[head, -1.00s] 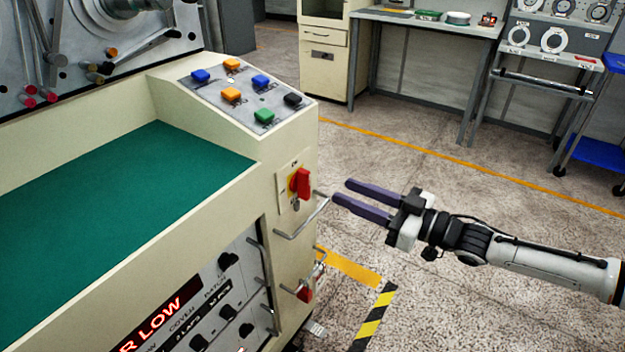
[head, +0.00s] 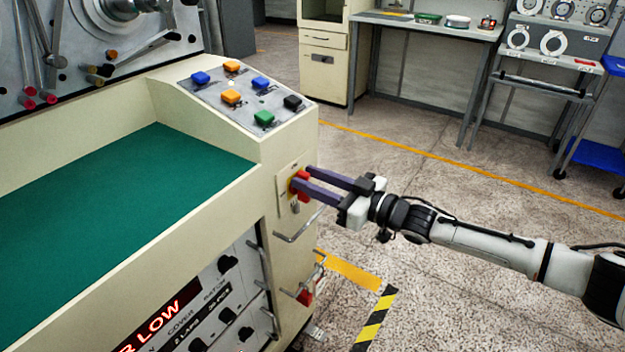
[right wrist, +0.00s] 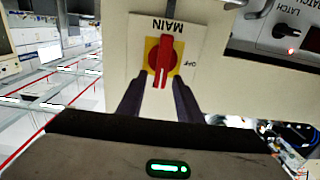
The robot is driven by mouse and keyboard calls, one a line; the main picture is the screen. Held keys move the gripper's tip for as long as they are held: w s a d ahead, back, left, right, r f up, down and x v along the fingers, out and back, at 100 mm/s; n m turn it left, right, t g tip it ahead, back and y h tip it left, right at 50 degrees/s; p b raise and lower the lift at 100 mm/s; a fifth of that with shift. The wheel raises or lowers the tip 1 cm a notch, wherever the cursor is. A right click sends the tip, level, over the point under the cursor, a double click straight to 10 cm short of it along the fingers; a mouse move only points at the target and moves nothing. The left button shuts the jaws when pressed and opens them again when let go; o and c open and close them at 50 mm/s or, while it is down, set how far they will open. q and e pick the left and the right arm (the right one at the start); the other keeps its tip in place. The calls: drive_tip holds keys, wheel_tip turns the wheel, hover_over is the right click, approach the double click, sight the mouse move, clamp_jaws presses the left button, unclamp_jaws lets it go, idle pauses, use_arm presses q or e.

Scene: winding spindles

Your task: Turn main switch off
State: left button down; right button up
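The main switch (head: 303,188) is a red rotary knob on a yellow square on the machine's cream end face. In the right wrist view the red knob (right wrist: 161,62) sits on a white plate with upside-down "MAIN" lettering. Its handle stands vertical in that view, not turned toward the "OFF" mark at the right. My right gripper (head: 303,175) is open, its two purple fingers reaching to the knob in the head view. In the right wrist view its fingers (right wrist: 158,95) lie either side of the handle's lower end, apart from it. My left gripper is not in view.
A metal bar handle (head: 300,225) sticks out just below the switch. A red-handled lock or lever (head: 305,296) is lower down. A sloped panel of coloured buttons (head: 245,95) is above. The floor right of the machine is free; a workbench (head: 430,25) stands behind.

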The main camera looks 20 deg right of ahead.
drive_tip(key=c, duration=0.7)
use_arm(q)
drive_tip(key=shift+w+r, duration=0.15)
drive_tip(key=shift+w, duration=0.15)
use_arm(e)
clamp_jaws()
